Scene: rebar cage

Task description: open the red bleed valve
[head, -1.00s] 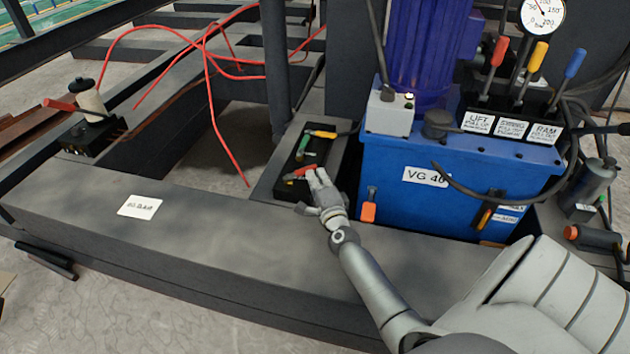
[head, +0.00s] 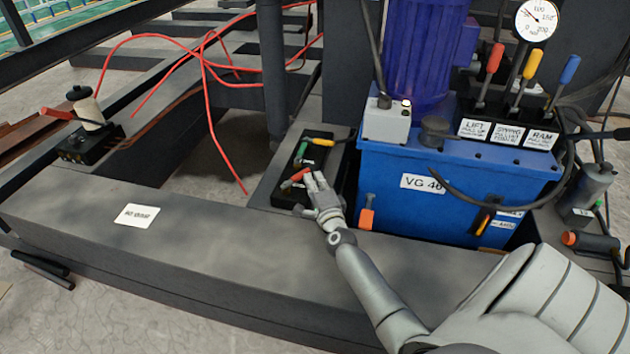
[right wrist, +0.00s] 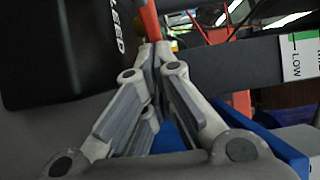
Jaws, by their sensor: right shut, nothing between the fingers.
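The red bleed valve handle (head: 295,178) sits at the near end of a black valve block (head: 289,196) left of the blue power unit. It lies slanted, its left end toward me. My right gripper (head: 314,178) is shut and empty, its fingertips at the right end of the handle. In the right wrist view, the shut fingertips (right wrist: 155,52) are close beside the red handle (right wrist: 150,18). I cannot tell whether they touch. A black face with white lettering ending in "LEED" (right wrist: 115,30) is at the left there. My left gripper is not in view.
A green handle (head: 303,148) and a yellow handle (head: 322,142) are farther back on the block. The blue power unit (head: 450,190) stands close on the right, with an orange-tipped lever (head: 366,218) near my wrist. A dark beam (head: 200,240) runs in front.

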